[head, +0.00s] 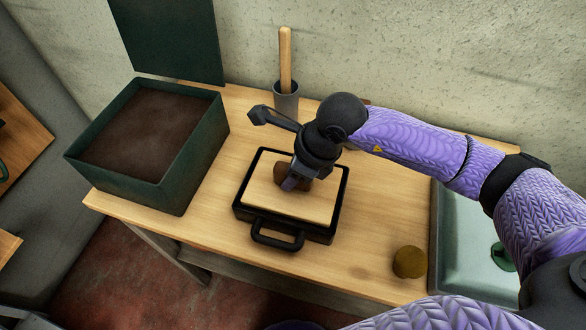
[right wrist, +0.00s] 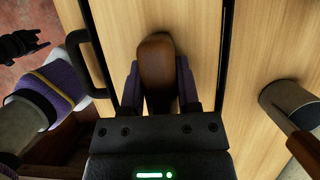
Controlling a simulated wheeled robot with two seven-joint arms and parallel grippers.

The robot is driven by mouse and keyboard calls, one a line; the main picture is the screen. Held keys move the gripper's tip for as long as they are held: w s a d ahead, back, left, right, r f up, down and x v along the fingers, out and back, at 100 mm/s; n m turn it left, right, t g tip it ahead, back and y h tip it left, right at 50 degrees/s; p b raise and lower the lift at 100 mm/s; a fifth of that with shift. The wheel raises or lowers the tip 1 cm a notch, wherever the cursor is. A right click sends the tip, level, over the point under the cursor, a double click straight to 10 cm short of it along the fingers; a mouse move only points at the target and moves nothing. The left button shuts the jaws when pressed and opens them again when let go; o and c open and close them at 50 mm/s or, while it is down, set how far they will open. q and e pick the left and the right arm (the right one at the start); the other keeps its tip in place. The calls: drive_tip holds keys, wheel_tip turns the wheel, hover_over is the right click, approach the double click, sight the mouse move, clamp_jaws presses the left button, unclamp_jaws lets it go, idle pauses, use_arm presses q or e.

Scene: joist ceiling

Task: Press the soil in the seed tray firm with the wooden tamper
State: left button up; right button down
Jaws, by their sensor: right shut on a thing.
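The black seed tray (head: 342,190) with a loop handle at its near side lies on the bench. The pale wooden plate of the tamper (head: 310,207) fills the space inside its rim, so any soil beneath is hidden. My right gripper (head: 292,183) is over the tray, shut on the tamper's brown handle (right wrist: 156,70), with a finger on each side. I cannot tell how hard the plate bears down. A dark shape at the left of the right wrist view appears to be my left gripper (right wrist: 22,45), away from the tray; its jaws are unclear.
A dark green box of brown soil (head: 150,135) stands left of the tray. A grey cup (head: 286,100) holding a wooden-handled tool stands behind it. A round brownish object (head: 410,262) and a sink (head: 470,240) are at the right. Bare bench lies between.

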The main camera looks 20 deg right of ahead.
drive_tip(key=shift+f+b, duration=0.5)
drive_tip(key=shift+f, duration=0.25)
idle(0.8)
wheel_tip(320, 180, up, 8)
drive_tip(key=p, duration=0.6)
drive_tip(key=shift+r, duration=0.2)
drive_tip(key=shift+f, duration=0.15)
drive_tip(key=s+d, duration=0.6)
drive_tip(key=d, duration=0.4)
drive_tip(key=shift+s, duration=0.4)
drive_tip(key=shift+w, duration=0.1)
